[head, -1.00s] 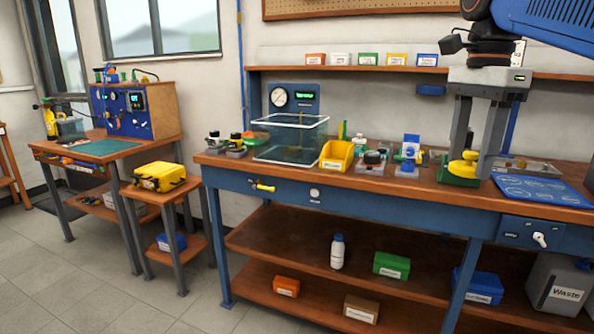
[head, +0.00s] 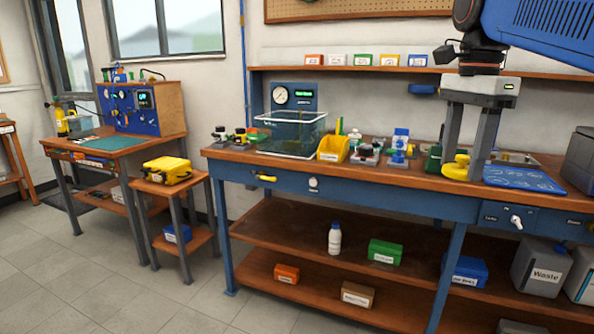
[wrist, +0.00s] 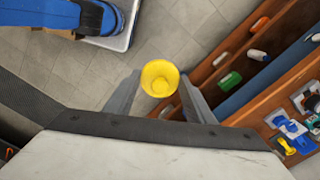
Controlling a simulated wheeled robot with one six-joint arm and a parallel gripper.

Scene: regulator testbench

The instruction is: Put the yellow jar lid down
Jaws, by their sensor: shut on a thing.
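The yellow jar lid (head: 457,166) is held between the fingertips of my gripper (head: 464,168), which points down at the right of the head view. In the wrist view the lid (wrist: 160,78) appears as a round yellow cup shape between both fingers (wrist: 159,84). Grey floor tiles show behind it there, so it hangs in the air on the floor side of the workbench (head: 340,167). In the head view it overlaps the bench's front edge, just right of a green block (head: 433,159) and left of the blue mat (head: 525,179).
On the bench stand a clear tank (head: 291,135), a yellow bin (head: 333,149) and several small fixtures. A grey machine (head: 580,160) is at the right end. A side table with a yellow case (head: 167,170) stands left. The floor in front is clear.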

